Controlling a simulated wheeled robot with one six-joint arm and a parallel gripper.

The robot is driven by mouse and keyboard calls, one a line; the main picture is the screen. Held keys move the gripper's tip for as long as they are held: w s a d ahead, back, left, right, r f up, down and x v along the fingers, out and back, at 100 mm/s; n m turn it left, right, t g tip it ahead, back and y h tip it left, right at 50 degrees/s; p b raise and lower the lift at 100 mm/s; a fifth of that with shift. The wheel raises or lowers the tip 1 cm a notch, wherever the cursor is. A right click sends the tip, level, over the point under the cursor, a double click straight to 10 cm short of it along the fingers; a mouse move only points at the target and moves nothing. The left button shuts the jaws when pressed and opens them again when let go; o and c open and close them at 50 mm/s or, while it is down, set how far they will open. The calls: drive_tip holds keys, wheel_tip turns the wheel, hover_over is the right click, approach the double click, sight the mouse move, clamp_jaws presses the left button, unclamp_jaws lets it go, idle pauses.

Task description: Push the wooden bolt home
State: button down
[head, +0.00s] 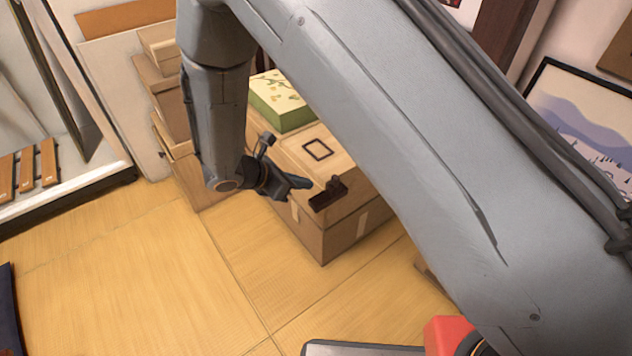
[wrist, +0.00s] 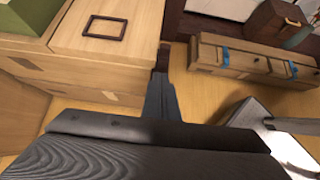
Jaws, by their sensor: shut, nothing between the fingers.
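The dark brown wooden bolt (head: 328,194) sits at the front right top edge of a light wooden box (head: 345,222). A small knob stands up from it. My gripper (head: 302,183) is shut and empty, with its tips just left of the bolt. In the wrist view the shut fingers (wrist: 159,88) point at the dark bolt (wrist: 163,56), whose near end is hidden by the tips. I cannot tell whether they touch it. How far the bolt sits in its holder is not clear.
A dark square frame (head: 318,149) lies on the box top, with a green patterned box (head: 280,100) behind it. Wooden drawers (head: 182,155) stand at the left. A long wooden case with blue bands (wrist: 240,60) lies right of the bolt.

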drive_tip(key=shift+v, duration=2.9)
drive_tip(key=shift+d+r, duration=0.15)
drive_tip(key=s+d+r+m+g+p, duration=0.1)
drive_tip(key=d+r+m+g, duration=0.15)
drive_tip(key=d, duration=0.35)
drive_tip(key=s+d+r+m+g+p, duration=0.1)
drive_tip(key=d+r+m+g+p, duration=0.1)
drive_tip(key=d+r+m, duration=0.3)
drive_tip(key=s+d+r+m+g+y+p, duration=0.1)
drive_tip(key=s+d+r+m+y+p, duration=0.1)
drive_tip(key=s+d+r+m, duration=0.4)
drive_tip(key=s+d+r+m+g+y+p, duration=0.1)
drive_tip(key=s+d+r+m+y+p, duration=0.2)
drive_tip(key=d+m, duration=1)
drive_tip(key=shift+s+d+r+y, duration=0.55)
drive_tip(key=shift+s+r+y, duration=0.45)
drive_tip(key=shift+s+r, duration=1.5)
drive_tip(key=shift+s+f, duration=0.2)
